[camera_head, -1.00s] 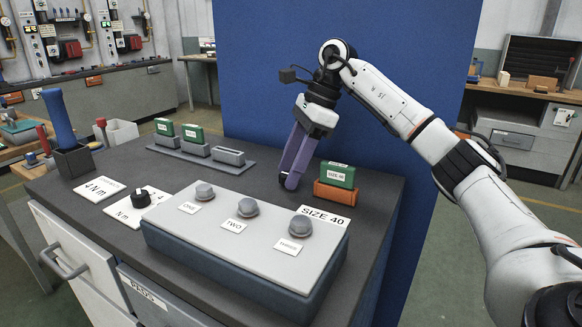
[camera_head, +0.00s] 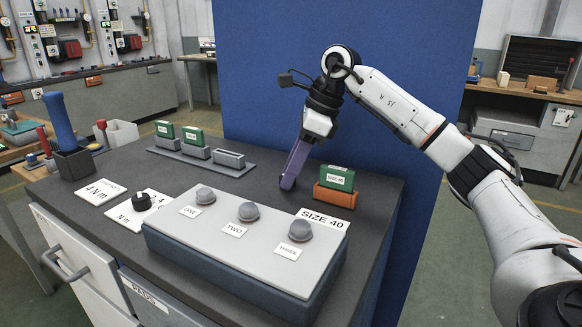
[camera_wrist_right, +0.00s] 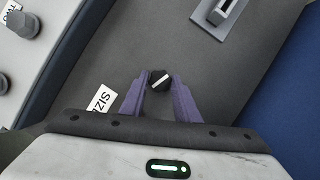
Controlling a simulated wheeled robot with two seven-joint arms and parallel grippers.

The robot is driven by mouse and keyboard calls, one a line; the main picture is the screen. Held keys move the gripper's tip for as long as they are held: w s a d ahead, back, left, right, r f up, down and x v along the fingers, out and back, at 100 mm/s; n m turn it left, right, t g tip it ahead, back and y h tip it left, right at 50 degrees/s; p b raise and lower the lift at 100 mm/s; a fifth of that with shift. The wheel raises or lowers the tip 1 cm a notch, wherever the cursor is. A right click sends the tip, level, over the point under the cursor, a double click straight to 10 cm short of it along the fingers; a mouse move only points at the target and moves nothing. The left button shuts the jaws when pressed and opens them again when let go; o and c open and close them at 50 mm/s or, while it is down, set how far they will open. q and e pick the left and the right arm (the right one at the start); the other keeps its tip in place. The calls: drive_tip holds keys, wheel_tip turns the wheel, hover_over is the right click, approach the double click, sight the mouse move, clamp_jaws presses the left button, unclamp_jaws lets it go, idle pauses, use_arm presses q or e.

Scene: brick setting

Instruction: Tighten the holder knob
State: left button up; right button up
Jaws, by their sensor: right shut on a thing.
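The knob sits between the fingertips, close to the bench top. In the head view the fingers hide the knob. The orange holder does not show in the wrist view, so I cannot see how the knob joins it. My left gripper is out of view.
A grey panel (camera_head: 215,245) with three grey knobs stands in front. Behind is a grey rack (camera_head: 200,160) with two green blocks and an empty slot. A black dial (camera_head: 141,201) and a blue-handled tool (camera_head: 60,120) are left. A blue partition (camera_head: 400,90) rises behind.

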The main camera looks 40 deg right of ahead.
drive_tip(key=m, duration=0.2)
drive_tip(key=m+t+h+p, duration=0.1)
drive_tip(key=m, duration=0.1)
drive_tip(key=shift+s+a+r+m+h, duration=0.1)
drive_tip(key=shift+a+m+h, duration=0.05)
drive_tip(key=shift+m+h, duration=0.15)
drive_tip(key=m, duration=0.1)
drive_tip(key=m+h+p, duration=0.1)
drive_tip(key=m, duration=0.1)
drive_tip(key=m+h+p, duration=0.1)
drive_tip(key=m, duration=0.1)
drive_tip(key=shift+a, duration=0.25)
drive_tip(key=m+h, duration=0.1)
drive_tip(key=m, duration=0.1)
drive_tip(key=m+p, duration=0.1)
drive_tip(key=m, duration=0.2)
drive_tip(key=shift+a+h+p, duration=0.1)
drive_tip(key=shift+h+p, duration=0.2)
drive_tip(key=shift+h, duration=0.1)
drive_tip(key=m+g+h+p, duration=0.1)
drive_tip(key=m, duration=0.3)
drive_tip(key=shift+a+m, duration=0.1)
drive_tip(key=shift+m, duration=0.2)
drive_tip(key=shift+g, duration=0.4)
drive_tip(key=o, duration=1)
drive_tip(key=shift+o, duration=0.2)
